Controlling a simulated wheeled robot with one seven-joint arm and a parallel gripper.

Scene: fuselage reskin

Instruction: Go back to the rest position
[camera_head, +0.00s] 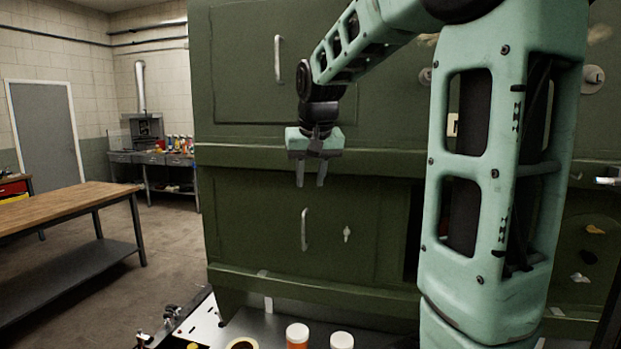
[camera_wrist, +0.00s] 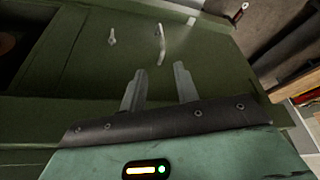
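My gripper (camera_head: 310,180) hangs from the mint-green arm in front of the green cabinet (camera_head: 270,215), with its fingers pointing down. The two fingers are apart and nothing shows between them. In the wrist view my gripper (camera_wrist: 158,88) also shows two spread grey fingers with an empty gap. Beyond them are a pale door handle (camera_wrist: 161,45) and a small key or latch (camera_wrist: 112,37) on the cabinet front. In the head view the lower handle (camera_head: 304,229) and the key or latch (camera_head: 347,234) are below the gripper, apart from it.
A tray surface (camera_head: 262,325) in front holds an orange bottle with a white cap (camera_head: 297,335), another white cap (camera_head: 342,340) and a tape roll (camera_head: 242,344). A wooden workbench (camera_head: 65,205) stands left, with open floor (camera_head: 165,260) beside it. An upper handle (camera_head: 278,58) is on the cabinet.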

